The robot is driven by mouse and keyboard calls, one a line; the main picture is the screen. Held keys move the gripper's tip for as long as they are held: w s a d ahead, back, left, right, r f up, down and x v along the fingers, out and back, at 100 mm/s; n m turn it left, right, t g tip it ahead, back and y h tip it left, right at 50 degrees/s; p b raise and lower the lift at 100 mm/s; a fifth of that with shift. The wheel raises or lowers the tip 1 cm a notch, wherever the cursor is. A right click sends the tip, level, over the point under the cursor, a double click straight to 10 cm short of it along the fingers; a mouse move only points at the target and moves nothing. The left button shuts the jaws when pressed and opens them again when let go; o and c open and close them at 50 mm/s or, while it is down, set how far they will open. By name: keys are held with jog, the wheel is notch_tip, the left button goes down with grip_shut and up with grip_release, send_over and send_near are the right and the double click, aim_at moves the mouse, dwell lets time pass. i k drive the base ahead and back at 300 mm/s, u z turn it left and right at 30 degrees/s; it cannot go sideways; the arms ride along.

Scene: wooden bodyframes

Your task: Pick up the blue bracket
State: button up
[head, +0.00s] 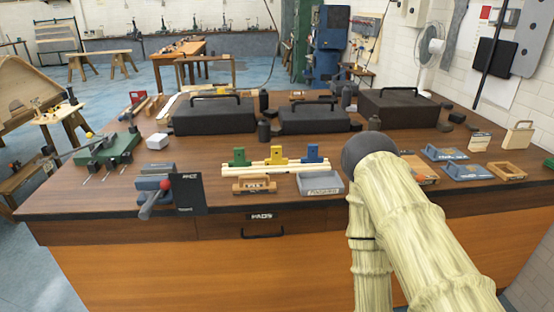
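A blue bracket (312,154) stands upright at the right end of a cream slatted rack (262,169) near the front of the wooden workbench. A yellow bracket (278,155) and a green bracket (239,157) stand to its left on the same rack. My pale, ribbed arm is in the right foreground, with a dark rounded joint just right of the blue bracket in the picture. My gripper's fingers do not show.
A grey tray (321,184) and a small wooden frame (254,186) sit in front of the rack. Dark toolboxes (313,119) stand behind it. A vise (156,187) and dark panel (189,193) are at left. Blue-handled tools (468,171) lie right of my arm.

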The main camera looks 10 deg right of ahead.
aim_at(313, 157)
jog(key=k, duration=0.5)
jog(key=z, duration=1.9)
jog(key=i, duration=1.3)
jog(key=u, duration=2.45)
